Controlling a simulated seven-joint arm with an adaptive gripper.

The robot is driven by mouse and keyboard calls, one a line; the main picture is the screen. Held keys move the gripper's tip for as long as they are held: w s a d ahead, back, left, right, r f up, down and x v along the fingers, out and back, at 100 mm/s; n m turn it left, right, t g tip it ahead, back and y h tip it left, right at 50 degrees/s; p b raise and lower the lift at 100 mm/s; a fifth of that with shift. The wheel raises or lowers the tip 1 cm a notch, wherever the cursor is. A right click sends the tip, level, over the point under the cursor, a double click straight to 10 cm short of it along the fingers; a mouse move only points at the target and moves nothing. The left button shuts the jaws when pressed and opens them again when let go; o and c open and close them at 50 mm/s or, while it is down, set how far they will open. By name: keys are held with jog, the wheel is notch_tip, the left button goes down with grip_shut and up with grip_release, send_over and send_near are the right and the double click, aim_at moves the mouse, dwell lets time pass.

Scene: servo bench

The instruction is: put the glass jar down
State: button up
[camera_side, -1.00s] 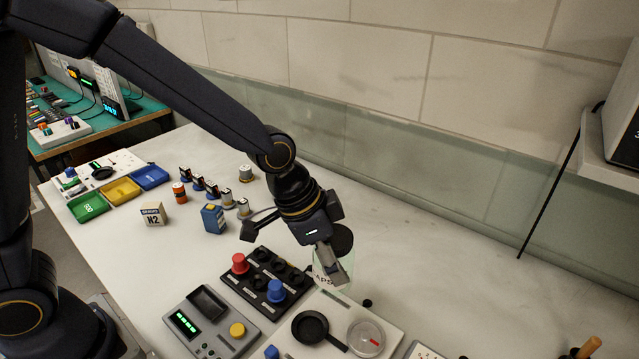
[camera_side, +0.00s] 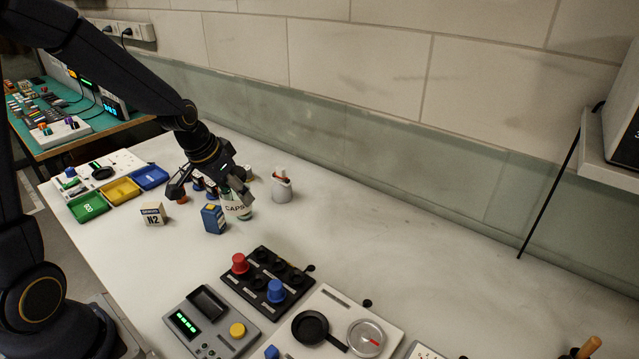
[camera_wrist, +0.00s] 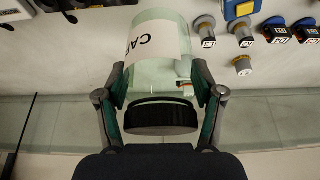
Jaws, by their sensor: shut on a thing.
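The glass jar (camera_side: 237,210) is pale green and clear, with a white label that reads "CAPS". My gripper (camera_side: 238,193) is shut on it, at the back of the bench beside the blue box. In the wrist view the jar (camera_wrist: 158,65) lies between the two fingers of my gripper (camera_wrist: 160,98), and its black lid (camera_wrist: 160,117) shows nearest the palm. In the side view the jar's base is low, near the bench top; I cannot tell whether it touches.
A blue box (camera_side: 213,219) stands just left of the jar, and a white pot (camera_side: 282,188) stands to its right. Several small cylinders (camera_wrist: 205,30) stand close by. A black socket panel (camera_side: 268,283) lies in front. The bench right of the pot is clear.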

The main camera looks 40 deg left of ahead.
jog(key=shift+w+a+f, duration=0.2)
jog(key=shift+w+f, duration=1.05)
jog(key=shift+f, duration=0.45)
jog(key=shift+w+a+f, duration=0.15)
jog(key=shift+w+f, duration=1.1)
jog(key=shift+f, duration=0.45)
jog(key=shift+w+a+f, duration=0.2)
jog(key=shift+w+f, duration=1.05)
jog(key=shift+f, duration=0.45)
jog(key=shift+f, duration=0.15)
jog(key=o, duration=1.2)
jog(key=shift+o, duration=0.2)
